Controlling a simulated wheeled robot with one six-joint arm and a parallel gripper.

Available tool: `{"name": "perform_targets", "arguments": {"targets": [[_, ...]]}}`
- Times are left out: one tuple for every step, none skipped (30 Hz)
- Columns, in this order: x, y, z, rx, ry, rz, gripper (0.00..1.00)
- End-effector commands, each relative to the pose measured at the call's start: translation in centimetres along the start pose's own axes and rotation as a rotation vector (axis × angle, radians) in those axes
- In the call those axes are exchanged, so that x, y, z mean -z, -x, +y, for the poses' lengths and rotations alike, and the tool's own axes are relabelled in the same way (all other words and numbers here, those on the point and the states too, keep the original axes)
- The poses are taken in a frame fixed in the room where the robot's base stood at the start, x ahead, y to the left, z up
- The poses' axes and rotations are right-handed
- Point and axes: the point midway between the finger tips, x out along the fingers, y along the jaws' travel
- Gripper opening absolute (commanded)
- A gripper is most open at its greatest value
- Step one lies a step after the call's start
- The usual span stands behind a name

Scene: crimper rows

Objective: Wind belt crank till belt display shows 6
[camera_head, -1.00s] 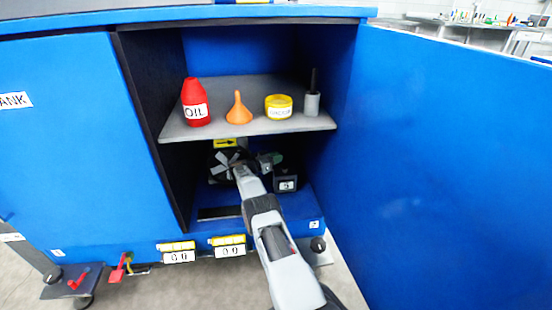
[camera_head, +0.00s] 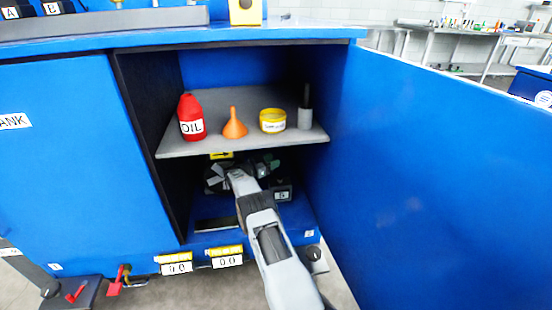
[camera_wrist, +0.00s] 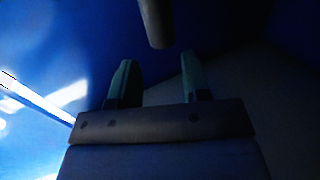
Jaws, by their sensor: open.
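My gripper (camera_head: 268,168) is inside the lower compartment of the open blue cabinet, under the shelf. In the wrist view my gripper (camera_wrist: 158,72) is open, its two greenish fingers apart with nothing between them. A dark cylindrical handle (camera_wrist: 155,24), perhaps the crank's, stands just beyond the fingertips, roughly in line with the gap. In the head view a dark wheel-like part (camera_head: 214,180) shows left of my wrist, partly hidden by it; I cannot tell whether it is the belt crank. A small dark display box (camera_head: 283,194) stands to the right; its single digit looks like 5 or 6.
The grey shelf (camera_head: 240,147) above holds a red oil bottle (camera_head: 191,118), an orange funnel (camera_head: 234,124), a yellow tin (camera_head: 272,120) and a grey cup (camera_head: 305,117). The open blue door (camera_head: 430,180) bounds the right side. A yellow arrow label (camera_head: 221,155) is under the shelf.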

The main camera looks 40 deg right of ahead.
Motion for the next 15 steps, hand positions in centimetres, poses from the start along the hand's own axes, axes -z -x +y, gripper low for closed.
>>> {"name": "perform_targets", "arguments": {"targets": [[1.3,0.2,0.4,0.0,0.002,0.0,0.44],[1.6,0.3,0.7,0.0,0.002,0.0,0.44],[2.0,0.5,1.0,0.0,0.001,0.0,0.44],[2.4,0.6,1.3,0.0,0.001,0.0,0.44],[2.7,0.8,1.6,0.001,0.001,0.0,0.44],[3.3,0.9,1.9,0.001,0.0,0.0,0.44],[3.6,1.1,2.2,0.002,0.0,0.0,0.44],[4.1,1.2,2.5,0.002,0.0,0.001,0.44],[4.7,1.4,3.0,0.002,-0.001,0.001,0.44],[5.2,1.6,3.4,0.002,0.001,0.001,0.44],[5.6,1.8,3.7,0.002,-0.001,0.001,0.44],[5.8,2.0,4.3,0.002,0.002,0.001,0.44],[5.9,2.2,4.7,0.001,0.002,0.001,0.44],[6.1,2.4,5.1,0.001,0.002,0.0,0.44],[6.4,2.6,5.7,0.002,0.001,0.0,0.44]]}}
